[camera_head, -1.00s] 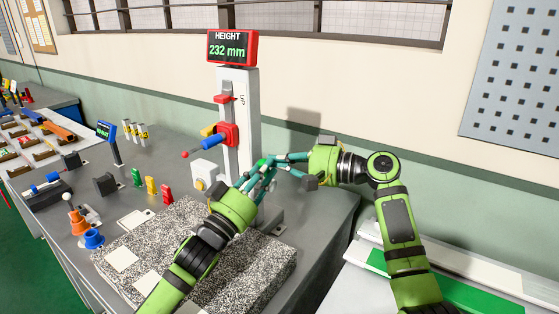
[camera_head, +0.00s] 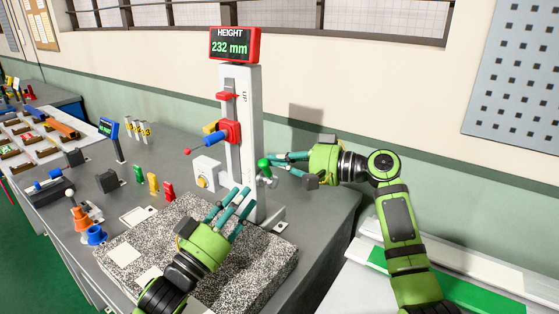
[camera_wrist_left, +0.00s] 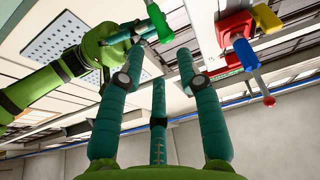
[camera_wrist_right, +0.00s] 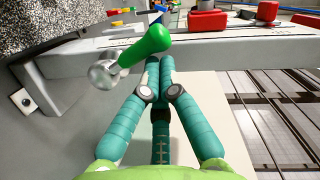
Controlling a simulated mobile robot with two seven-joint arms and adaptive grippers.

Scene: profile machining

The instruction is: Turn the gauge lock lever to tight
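The height gauge has a white column (camera_head: 242,130) and a red display (camera_head: 234,46) reading 232 mm. A green-handled lever (camera_head: 264,167) on a metal hub, apparently the lock lever, sits low on the column's right side. In the right wrist view its green handle (camera_wrist_right: 146,45) slants up and right from the hub (camera_wrist_right: 103,70). My right gripper (camera_head: 273,160) is beside the handle. Its fingertips converge (camera_wrist_right: 159,62) close to the handle's end; contact is unclear. My left gripper (camera_head: 232,200) is open and empty above the granite block, its fingers spread (camera_wrist_left: 158,55).
The speckled granite block (camera_head: 160,285) lies in front of the gauge. A red clamp with a blue handle (camera_head: 214,138) projects left from the column. Small coloured pieces (camera_head: 153,184) and an orange cone (camera_head: 81,220) stand left on the grey bench. The wall is close behind.

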